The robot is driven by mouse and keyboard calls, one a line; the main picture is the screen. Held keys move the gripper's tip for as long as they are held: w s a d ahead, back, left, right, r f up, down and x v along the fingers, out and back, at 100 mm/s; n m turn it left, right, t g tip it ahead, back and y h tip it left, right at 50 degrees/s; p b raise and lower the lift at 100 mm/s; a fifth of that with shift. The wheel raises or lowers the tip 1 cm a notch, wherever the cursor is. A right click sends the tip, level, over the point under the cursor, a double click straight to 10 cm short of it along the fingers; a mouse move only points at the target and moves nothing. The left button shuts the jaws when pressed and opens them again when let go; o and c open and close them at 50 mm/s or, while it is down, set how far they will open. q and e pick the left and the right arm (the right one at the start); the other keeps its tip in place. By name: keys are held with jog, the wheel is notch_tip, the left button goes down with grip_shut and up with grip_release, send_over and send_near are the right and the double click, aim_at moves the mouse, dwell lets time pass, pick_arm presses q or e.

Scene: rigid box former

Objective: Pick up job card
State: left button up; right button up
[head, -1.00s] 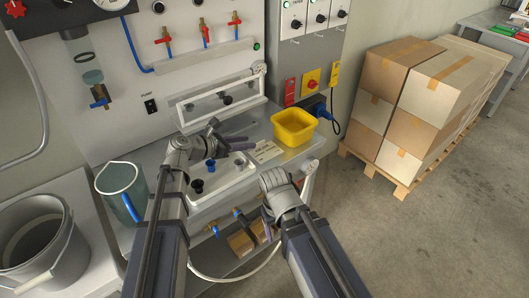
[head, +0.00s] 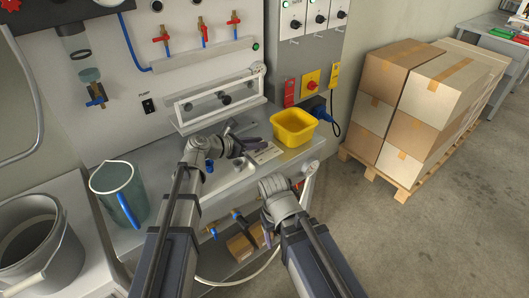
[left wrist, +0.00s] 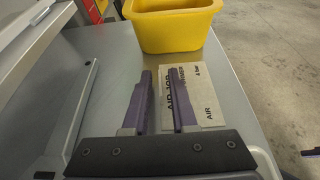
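The job card (left wrist: 193,97) is a pale tan card with dark print. It lies flat on the grey bench top (left wrist: 110,52), just in front of the yellow bin, and also shows in the head view (head: 268,153). My left gripper (left wrist: 160,70) is open, its two purple fingers apart, with nothing seen held between them. In the left wrist view its right finger overlaps the card's left part and hides some print. In the head view the left gripper (head: 247,148) is just left of the card.
The yellow bin (head: 293,127) stands behind and right of the card. A clear-fronted white frame (head: 218,101) stands behind the left gripper. A clear jug (head: 120,193) with a blue handle and a grey bucket (head: 40,245) are at the left. Stacked cartons (head: 425,105) stand right.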

pick_arm(q)
grip_shut()
dwell(0.3)
jog(key=shift+r, duration=0.1)
notch_tip(320, 180, up, 10)
jog(key=p, duration=1)
